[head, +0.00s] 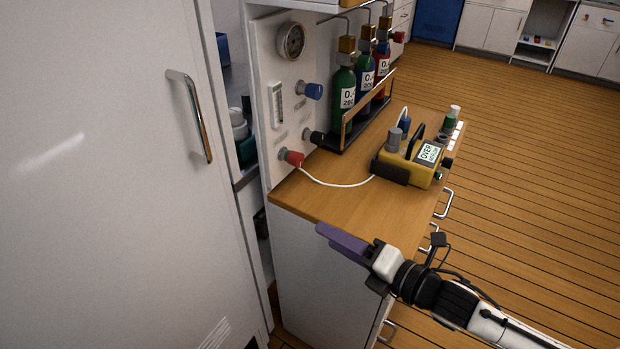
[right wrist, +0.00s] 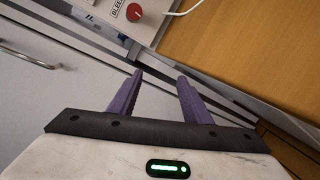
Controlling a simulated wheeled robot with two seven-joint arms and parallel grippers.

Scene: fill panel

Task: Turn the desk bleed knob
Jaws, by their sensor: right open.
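The bleed knob (head: 293,157) is a red knob low on the white fill panel (head: 262,48), just above the wooden desk top. A white hose runs from it. It also shows as a red disc beside a partly cut-off label at the top of the right wrist view (right wrist: 134,12). My right gripper (head: 324,231) is in front of the desk's near edge, apart from the knob, to its lower right in the head view. Its two purple fingers (right wrist: 160,77) are spread and empty in the wrist view. My left gripper is not in view.
A yellow device (head: 411,165) with a display sits on the desk (head: 335,205). Several gas cylinders stand in a rack behind. A blue knob (head: 310,90) and a black knob (head: 316,136) are on the panel. A white door (head: 100,180) fills the left.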

